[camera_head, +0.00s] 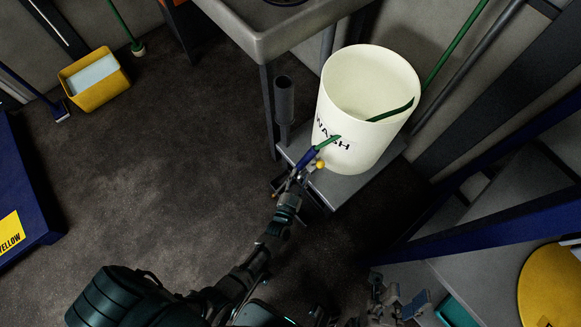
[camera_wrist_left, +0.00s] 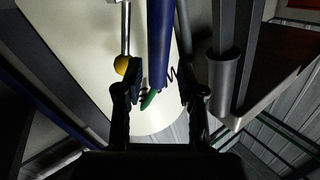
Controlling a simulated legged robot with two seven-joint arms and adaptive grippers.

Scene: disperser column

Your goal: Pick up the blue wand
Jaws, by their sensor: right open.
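The blue wand (camera_head: 308,157) stands tilted in front of the white bucket marked WASH, with a green piece at its upper end. In the left wrist view the wand (camera_wrist_left: 157,45) runs down between the fingers of my left gripper (camera_wrist_left: 162,82). The fingers are apart, with a visible gap beside the wand, so the gripper looks open around it. In the head view my left gripper (camera_head: 292,183) is just below the wand and partly hides its lower end. My right gripper (camera_head: 400,303) is open and empty at the lower right, away from the wand.
The white bucket (camera_head: 345,150) stands on a grey shelf (camera_head: 345,190) close behind the wand. A yellow ball (camera_head: 320,165) and a grey tube (camera_head: 284,100) are close by. A sink (camera_head: 265,42) is above. Dark floor (camera_head: 170,160) is open on the left.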

